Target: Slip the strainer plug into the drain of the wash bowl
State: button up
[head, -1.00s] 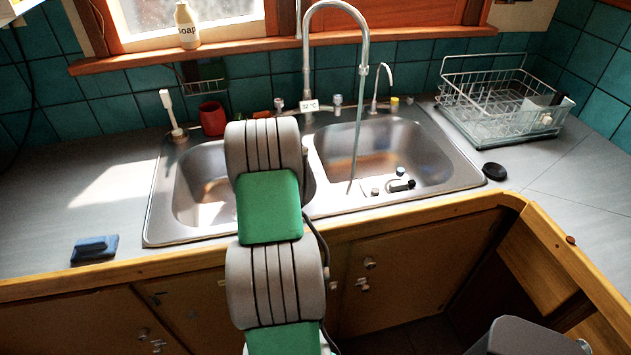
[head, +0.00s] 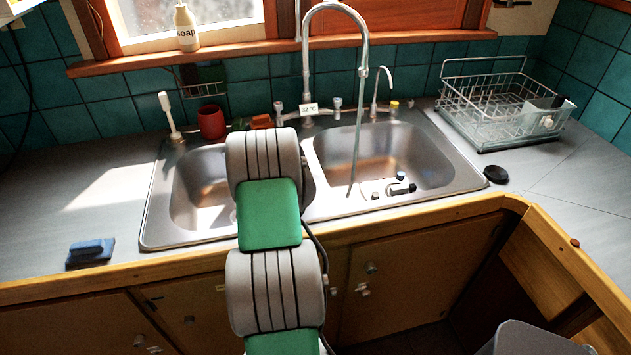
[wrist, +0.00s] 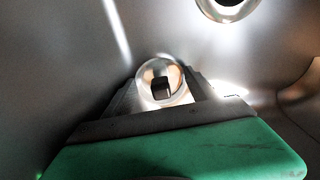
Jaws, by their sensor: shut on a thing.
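The strainer plug (wrist: 160,98) is a shiny, round metal piece with a dark centre, seen in the wrist view. My gripper (wrist: 163,84) is shut on it, inside a grey metal bowl. The drain (wrist: 226,8) is a bright ring around a dark hole at the top edge of the wrist view, up and right of the plug and apart from it. The wash bowl appears to be the left sink bowl (head: 187,195) in the head view. My arm covers much of that bowl there and hides my gripper, the plug and the drain.
Water runs from the tall tap (head: 364,60) into the right bowl (head: 425,150), where small items lie. A dish rack (head: 490,100) stands at the right. A red cup (head: 211,123) and a brush (head: 168,115) stand behind the left bowl. A blue item (head: 91,252) lies front left.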

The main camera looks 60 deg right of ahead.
jog(key=c, duration=0.4)
jog(key=shift+o, duration=0.2)
jog(key=shift+r+p, duration=1.3)
jog(key=shift+r, duration=1.1)
jog(key=shift+r, duration=0.1)
jog(key=shift+r+p, duration=1.35)
jog(key=shift+r, duration=1.05)
